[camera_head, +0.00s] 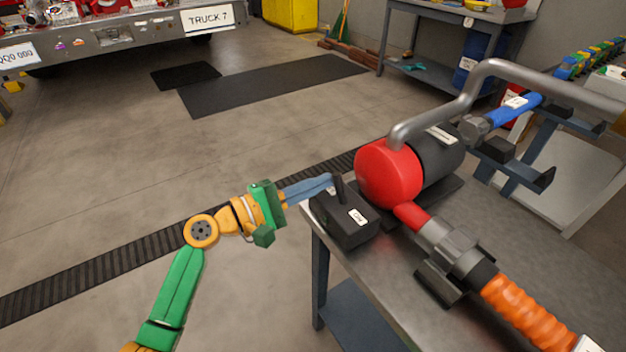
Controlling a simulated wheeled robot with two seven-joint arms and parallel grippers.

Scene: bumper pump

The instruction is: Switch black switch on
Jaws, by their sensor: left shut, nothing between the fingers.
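A black box (343,222) with a white label sits on the near left corner of the grey metal table, in front of the pump. The black switch (339,190) sticks up as a small lever at the top of this box. My left gripper (328,181) comes in from the left with its blue-grey fingers shut and empty. Its fingertips are right at the lever's left side; I cannot tell whether they touch it. The pump has a red drum (388,172) and a black body (437,155). My right gripper is not in view.
A grey bent pipe (480,75) arches above the pump. An orange hose (520,307) with a metal coupling (455,252) extends to the lower right. A blue hose (515,108) lies behind. The floor (130,150) left of the table (390,300) is open.

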